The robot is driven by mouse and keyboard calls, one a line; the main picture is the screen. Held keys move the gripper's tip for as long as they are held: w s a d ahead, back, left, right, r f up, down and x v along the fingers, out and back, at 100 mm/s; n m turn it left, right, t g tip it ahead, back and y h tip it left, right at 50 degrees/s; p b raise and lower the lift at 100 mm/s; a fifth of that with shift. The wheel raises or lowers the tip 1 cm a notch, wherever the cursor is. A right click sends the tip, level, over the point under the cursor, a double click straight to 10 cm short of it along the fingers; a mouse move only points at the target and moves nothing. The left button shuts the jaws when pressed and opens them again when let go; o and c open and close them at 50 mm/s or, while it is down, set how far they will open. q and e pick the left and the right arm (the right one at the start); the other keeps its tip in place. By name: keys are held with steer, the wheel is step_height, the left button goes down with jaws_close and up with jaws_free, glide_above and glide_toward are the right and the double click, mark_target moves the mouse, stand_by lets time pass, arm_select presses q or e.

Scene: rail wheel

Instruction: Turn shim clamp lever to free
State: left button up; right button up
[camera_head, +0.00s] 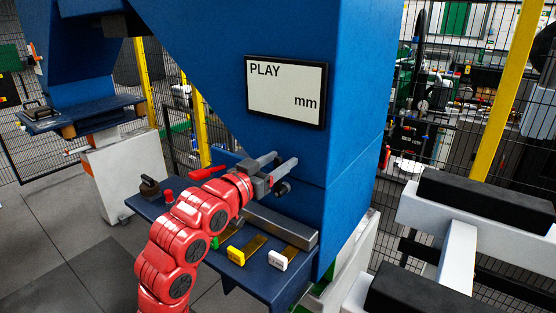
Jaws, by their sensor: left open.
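My left arm reaches up over the blue shelf (150,206) of the machine. The left gripper (281,163) is open, with its grey fingers pointing up and right, near the blue panel under the display. I see nothing between the fingers. A red handle (207,173) lies tilted just left of the gripper, apart from it; it may be the shim clamp lever, but I cannot tell for certain. A dark round knob (283,188) shows just below the fingers. My arm hides part of the shelf. My right gripper is out of view.
Shims with a yellow tag (236,256) and a white tag (278,261) lie at the shelf front beside a grey bar (282,224). A display (286,92) reads "PLAY mm". A dark knob (150,187) stands at the shelf's left end. White rails (458,252) stand right.

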arm_select(q)
jaws_close()
stand_by(1.4)
